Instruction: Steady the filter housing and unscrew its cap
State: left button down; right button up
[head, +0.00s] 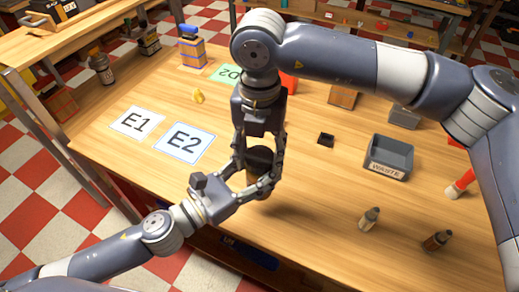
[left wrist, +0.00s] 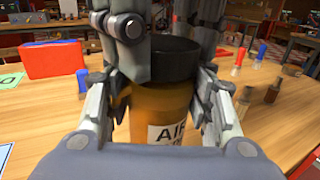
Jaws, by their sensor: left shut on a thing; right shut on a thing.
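The filter housing is an amber body (left wrist: 160,112) with a white label reading "AIR" in the left wrist view. Its black cap (left wrist: 178,60) sits on top, and it also shows in the head view (head: 260,158). My left gripper (head: 255,181) is shut around the body from the lower left, with a finger on each side in the left wrist view (left wrist: 160,105). My right gripper (head: 259,163) points down from above and is shut on the cap. The housing looks upright. Most of it is hidden by the fingers in the head view, and I cannot see the cap's thread.
Two small bottles (head: 368,219) (head: 437,240) stand near the front edge. Bare wood lies between.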

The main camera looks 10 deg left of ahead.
jog(key=n, duration=0.4)
jog(key=shift+w+r+n, duration=0.1)
jog(key=shift+w+n, duration=0.1)
jog(key=shift+n, duration=0.2)
dwell(0.9)
jog(key=o, duration=1.1)
jog(key=shift+c, duration=0.2)
jog(key=shift+o, duration=0.5)
jog(key=shift+s, duration=0.1)
